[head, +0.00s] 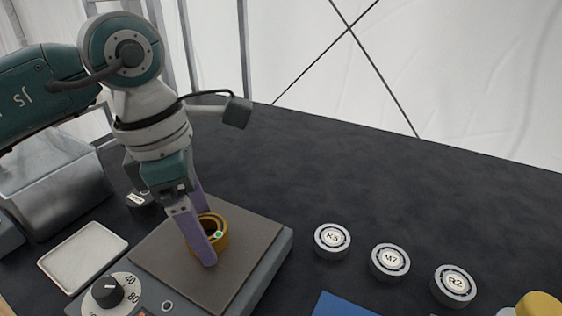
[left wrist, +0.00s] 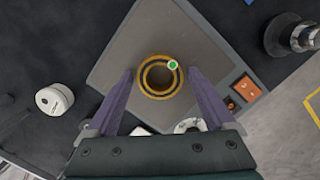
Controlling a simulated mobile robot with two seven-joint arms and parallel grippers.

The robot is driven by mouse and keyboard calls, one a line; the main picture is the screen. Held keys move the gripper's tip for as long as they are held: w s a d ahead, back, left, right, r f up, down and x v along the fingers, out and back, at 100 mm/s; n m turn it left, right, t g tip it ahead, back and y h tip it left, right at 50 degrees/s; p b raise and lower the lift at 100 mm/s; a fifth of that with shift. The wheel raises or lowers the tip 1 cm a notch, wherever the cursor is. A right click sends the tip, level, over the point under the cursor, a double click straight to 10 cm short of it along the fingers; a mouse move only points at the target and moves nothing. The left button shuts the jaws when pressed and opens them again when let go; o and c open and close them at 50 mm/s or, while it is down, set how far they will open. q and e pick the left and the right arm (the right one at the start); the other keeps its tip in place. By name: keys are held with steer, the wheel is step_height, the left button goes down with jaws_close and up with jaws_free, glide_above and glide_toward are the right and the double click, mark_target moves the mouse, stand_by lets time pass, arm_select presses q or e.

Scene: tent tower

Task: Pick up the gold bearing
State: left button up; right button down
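The gold bearing (head: 222,243) is a ring with a green dot on its rim. It lies on the brown top plate (head: 167,250) of a grey heater-like device with a dial. My left gripper (head: 206,225) points down over it, with one purple finger on each side of the bearing. In the left wrist view the gold bearing (left wrist: 160,95) shows between the spread fingertips of the left gripper (left wrist: 160,73), with a gap on both sides. The gripper is open and holds nothing. In the head view the near finger hides part of the ring. My right gripper is not in view.
Silver bearings labelled K5 (head: 332,241), M7 (head: 390,262) and R2 (head: 453,285) stand in a row at right. A white tray (head: 83,256) and a grey metal bin (head: 52,183) are at left. A blue flat thing (head: 342,305) lies at the front. The table's back is clear.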

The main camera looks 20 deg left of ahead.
arm_select(q)
steer(key=c, duration=1.1)
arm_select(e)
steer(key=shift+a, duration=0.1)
arm_select(q)
steer(key=shift+r, duration=0.1)
